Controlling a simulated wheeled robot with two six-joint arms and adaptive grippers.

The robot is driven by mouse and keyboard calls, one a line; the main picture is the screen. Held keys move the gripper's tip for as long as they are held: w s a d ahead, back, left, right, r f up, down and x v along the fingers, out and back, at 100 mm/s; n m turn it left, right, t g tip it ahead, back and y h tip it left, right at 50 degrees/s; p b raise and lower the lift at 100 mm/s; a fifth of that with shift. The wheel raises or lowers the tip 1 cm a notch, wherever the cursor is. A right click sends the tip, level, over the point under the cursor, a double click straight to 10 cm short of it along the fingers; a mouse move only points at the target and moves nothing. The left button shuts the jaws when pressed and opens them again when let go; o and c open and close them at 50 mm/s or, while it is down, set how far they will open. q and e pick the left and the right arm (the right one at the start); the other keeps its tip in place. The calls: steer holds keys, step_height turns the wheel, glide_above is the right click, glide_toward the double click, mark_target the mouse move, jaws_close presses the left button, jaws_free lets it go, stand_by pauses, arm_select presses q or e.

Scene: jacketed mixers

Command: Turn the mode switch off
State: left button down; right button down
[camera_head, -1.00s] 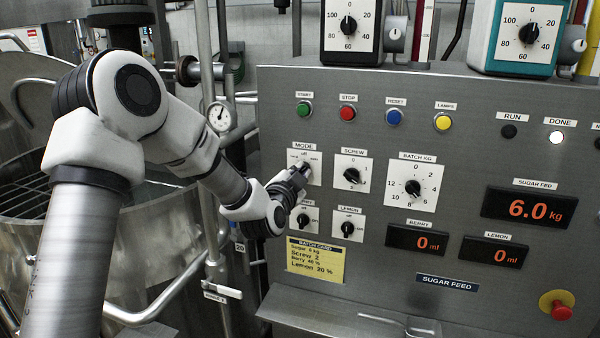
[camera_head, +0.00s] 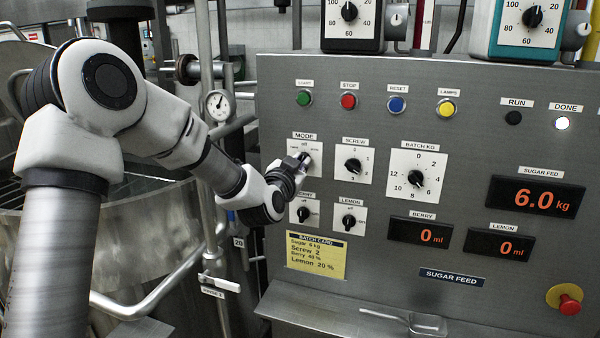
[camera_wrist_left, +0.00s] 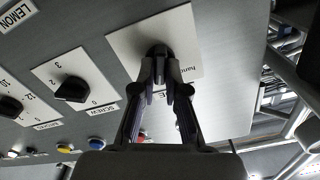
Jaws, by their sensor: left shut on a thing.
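The mode switch is a black knob on a white plate (camera_head: 314,150), marked off at the top with one position to each side. It sits at the upper left of the grey panel. My left gripper (camera_head: 299,164) reaches it from the lower left and is shut on its knob. In the left wrist view the two fingers (camera_wrist_left: 161,78) close around the black knob (camera_wrist_left: 158,50) on the white plate (camera_wrist_left: 125,45). The fingers cover most of the knob, so I cannot tell where it points. My right gripper is not in view.
The screw knob (camera_head: 353,165) is just right of the mode plate. The berry (camera_head: 304,214) and lemon (camera_head: 348,220) knobs sit close below. Coloured buttons, including green (camera_head: 304,98) and red (camera_head: 348,101), are above. The DONE lamp (camera_head: 562,123) is lit. Pipes stand left of the panel.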

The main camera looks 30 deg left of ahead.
arm_select(q)
steer(key=shift+n+b, duration=1.6)
steer(key=shift+n, duration=0.5)
steer(key=c, duration=1.2)
jaws_free()
steer(key=shift+a, duration=0.1)
steer(key=shift+s, duration=0.1)
steer(key=v, duration=0.7)
steer(key=shift+s, duration=0.2)
steer(key=shift+w, duration=0.1)
